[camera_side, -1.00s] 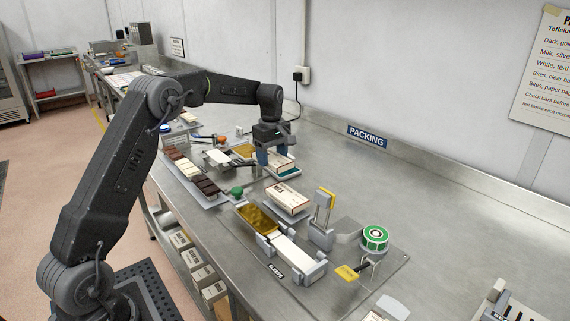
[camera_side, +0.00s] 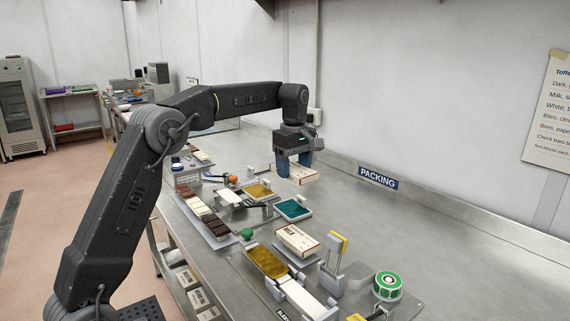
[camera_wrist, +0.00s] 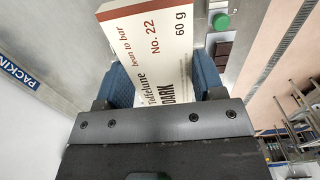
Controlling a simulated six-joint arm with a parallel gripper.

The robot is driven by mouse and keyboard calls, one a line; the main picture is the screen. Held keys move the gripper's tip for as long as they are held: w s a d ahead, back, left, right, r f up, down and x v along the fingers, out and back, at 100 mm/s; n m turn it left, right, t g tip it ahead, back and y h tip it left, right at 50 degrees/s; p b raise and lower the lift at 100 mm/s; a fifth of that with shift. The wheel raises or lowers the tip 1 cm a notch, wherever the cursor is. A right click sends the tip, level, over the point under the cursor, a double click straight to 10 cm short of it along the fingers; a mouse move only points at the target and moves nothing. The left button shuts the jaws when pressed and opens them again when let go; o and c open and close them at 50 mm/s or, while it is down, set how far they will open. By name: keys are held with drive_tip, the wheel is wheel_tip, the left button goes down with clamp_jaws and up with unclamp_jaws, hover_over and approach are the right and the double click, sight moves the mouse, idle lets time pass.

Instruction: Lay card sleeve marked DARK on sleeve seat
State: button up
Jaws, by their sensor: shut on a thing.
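The card sleeve marked DARK (camera_wrist: 150,50) is white and flat, printed "No. 22" and "60 g". My gripper (camera_side: 297,172) is shut on it between blue fingers (camera_wrist: 165,85). In the side view the sleeve (camera_side: 304,174) is held up in the air, roughly level, above a teal stack. What looks like the sleeve seat (camera_side: 316,305) is a pale bed between grey end blocks at the front of the bench. A small label, too small to read surely, sits beside it. The held sleeve is well away from the seat and behind it.
A gold-wrapped bar (camera_side: 267,262) lies just behind the seat. Another white sleeve (camera_side: 297,240) lies on a holder nearby. An upright grey stand (camera_side: 333,262) and a green roll (camera_side: 387,285) are to the right. The teal stack (camera_side: 293,210) stands below the gripper. Bench near the wall is clear.

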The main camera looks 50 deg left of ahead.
drive_tip(key=s+d, duration=0.5)
drive_tip(key=d, duration=0.6)
hover_over(305, 299)
wheel_tip(305, 299, down, 12)
drive_tip(key=shift+f, duration=3.55)
drive_tip(key=shift+f, duration=0.2)
drive_tip(key=o, duration=1)
drive_tip(key=shift+r, duration=0.1)
